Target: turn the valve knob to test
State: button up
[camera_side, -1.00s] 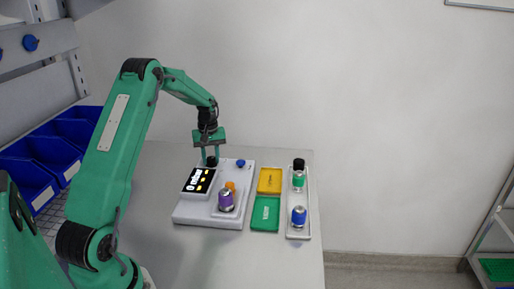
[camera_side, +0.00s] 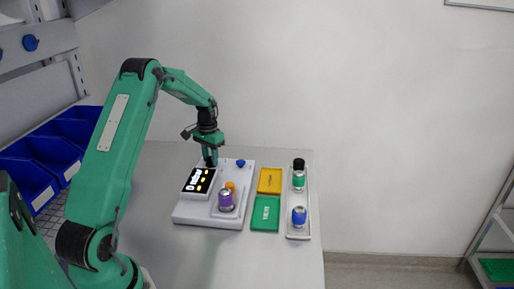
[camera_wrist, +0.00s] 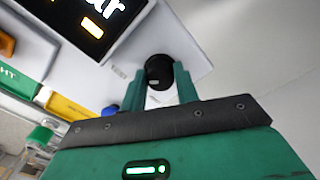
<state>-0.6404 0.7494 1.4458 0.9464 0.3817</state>
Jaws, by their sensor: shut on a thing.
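The black valve knob (camera_wrist: 159,71) stands on the white tester unit (camera_side: 190,218), at the back beside the display. In the side view it is mostly hidden behind the fingers. My gripper (camera_side: 210,161) points down with its fingers shut on the knob. In the wrist view the two green fingers of my gripper (camera_wrist: 160,90) flank the knob. The tilted display (camera_side: 199,181) is lit with white text and yellow marks; I cannot read it fully, and the wrist view cuts it off.
A purple canister (camera_side: 226,201) stands on the unit, with an orange part (camera_side: 230,186) behind it and a blue knob (camera_side: 240,163) at the back. Right are a yellow tray (camera_side: 269,180), a green tray (camera_side: 265,213) and a white rack (camera_side: 298,230) holding canisters.

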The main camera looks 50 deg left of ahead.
aim_at(210, 158)
jog(key=shift+r+m, duration=0.1)
jog(key=shift+m, duration=0.5)
jog(key=o, duration=1)
jog(key=shift+c, duration=0.2)
jog(key=shift+r, duration=3.9)
